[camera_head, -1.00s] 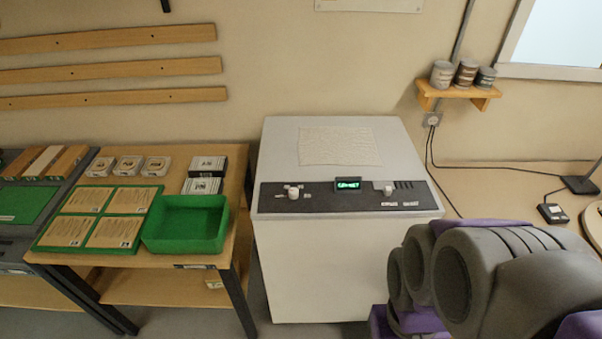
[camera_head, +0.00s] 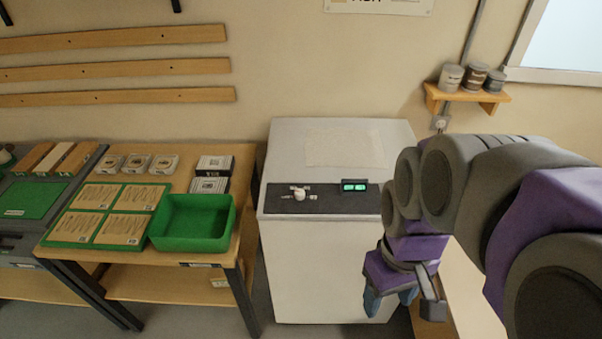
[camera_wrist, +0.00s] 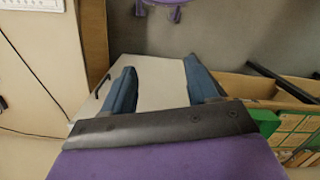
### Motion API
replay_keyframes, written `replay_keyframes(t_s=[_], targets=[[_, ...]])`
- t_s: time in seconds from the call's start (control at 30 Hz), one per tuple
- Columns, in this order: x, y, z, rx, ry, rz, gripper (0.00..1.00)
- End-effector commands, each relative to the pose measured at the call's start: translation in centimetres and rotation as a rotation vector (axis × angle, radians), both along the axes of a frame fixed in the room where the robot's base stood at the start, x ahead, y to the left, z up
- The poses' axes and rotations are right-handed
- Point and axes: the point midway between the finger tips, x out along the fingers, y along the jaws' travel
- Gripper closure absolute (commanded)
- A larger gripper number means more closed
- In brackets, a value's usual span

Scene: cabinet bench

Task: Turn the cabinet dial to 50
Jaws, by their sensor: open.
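The white cabinet (camera_head: 325,262) stands in the middle of the head view, with a dark control panel (camera_head: 328,207) along its top front. A white dial (camera_head: 300,194) sits on the panel's left part. A small green-lit display (camera_head: 354,186) is right of it; its reading is too small to tell. The second knob at the panel's right is hidden behind my arm. My gripper (camera_head: 398,303) hangs in front of the cabinet's right side, below the panel and apart from the dial. In the wrist view my gripper's blue fingers (camera_wrist: 158,88) are spread with nothing between them.
A wooden table (camera_head: 240,225) with a green bin (camera_head: 192,224) and boxes stands left of the cabinet. A paper sheet (camera_head: 345,148) lies on the cabinet top. A shelf with cans (camera_head: 467,93) is on the wall. The space before the dial is clear.

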Motion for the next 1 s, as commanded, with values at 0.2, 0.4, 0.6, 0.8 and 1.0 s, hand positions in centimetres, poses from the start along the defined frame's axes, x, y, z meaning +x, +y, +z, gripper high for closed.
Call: replay_keyframes(t_s=[0.2,0.4,0.6,0.8,1.0], targets=[[8.1,1.6,2.7,0.039,-0.018,0.315,0.41],[15.0,3.4,4.1,0.069,-0.033,0.604,0.41],[21.6,5.6,4.6,0.095,-0.05,0.892,0.41],[27.6,8.1,4.4,0.115,-0.064,1.18,0.41],[32.8,10.9,3.4,0.13,-0.074,1.466,0.41]])
